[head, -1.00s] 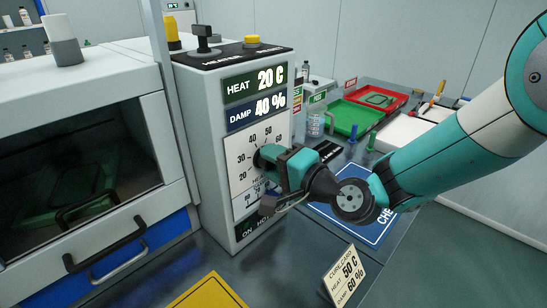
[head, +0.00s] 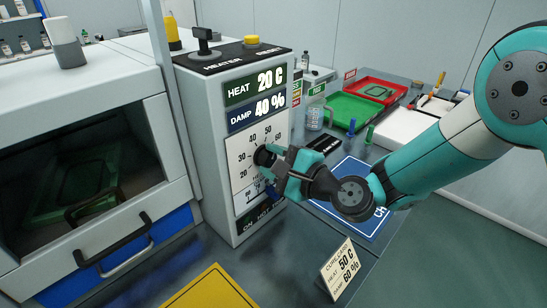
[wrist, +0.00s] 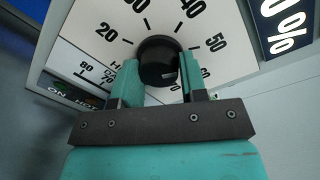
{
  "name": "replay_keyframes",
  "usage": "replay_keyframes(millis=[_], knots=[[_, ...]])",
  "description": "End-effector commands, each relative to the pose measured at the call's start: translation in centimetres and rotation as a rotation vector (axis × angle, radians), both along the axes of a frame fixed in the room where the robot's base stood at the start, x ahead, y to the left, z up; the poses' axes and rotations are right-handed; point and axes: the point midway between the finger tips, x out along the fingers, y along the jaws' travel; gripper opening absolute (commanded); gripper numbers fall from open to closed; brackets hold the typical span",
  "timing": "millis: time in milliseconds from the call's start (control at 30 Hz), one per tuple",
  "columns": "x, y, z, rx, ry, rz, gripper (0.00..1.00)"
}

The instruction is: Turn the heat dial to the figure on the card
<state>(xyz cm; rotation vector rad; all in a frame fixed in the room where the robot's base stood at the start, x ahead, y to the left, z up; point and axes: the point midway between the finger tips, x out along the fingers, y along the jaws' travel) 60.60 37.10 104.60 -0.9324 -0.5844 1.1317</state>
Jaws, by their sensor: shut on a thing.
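The heat dial, a black knob (head: 265,156), sits on the white scale plate of the grey control box. In the wrist view the knob (wrist: 159,62) lies between the two teal fingers of my gripper (wrist: 158,80), which is shut on it. My gripper also shows in the head view (head: 279,163). The scale figures 20, 30, 40, 50 and 60 run round the knob; its pointer mark cannot be made out. The HEAT display (head: 255,86) reads 20 C. The cure card (head: 341,270) at the bench front reads HEAT 50 C, DAMP 60 %.
The DAMP display (head: 257,113) reads 40 %, and a smaller scale lies below the heat dial. A heater lever (head: 203,38) and yellow button (head: 251,41) top the box. A chamber with black handles (head: 107,228) stands left. A green tray (head: 352,110) lies behind right.

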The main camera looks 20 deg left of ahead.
Motion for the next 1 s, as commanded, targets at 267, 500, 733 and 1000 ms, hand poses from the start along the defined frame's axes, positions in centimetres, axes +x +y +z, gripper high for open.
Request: replay_keyframes(millis=[267,500,733,1000], knots=[[0.03,-0.05,-0.11,0.004,0.015,-0.001,0.16],[0.03,-0.05,-0.13,0.004,0.015,-0.001,0.42],[0.01,-0.03,-0.08,0.004,0.014,0.0,0.65],[-0.01,-0.05,-0.05,0.006,0.014,0.0,0.65]])
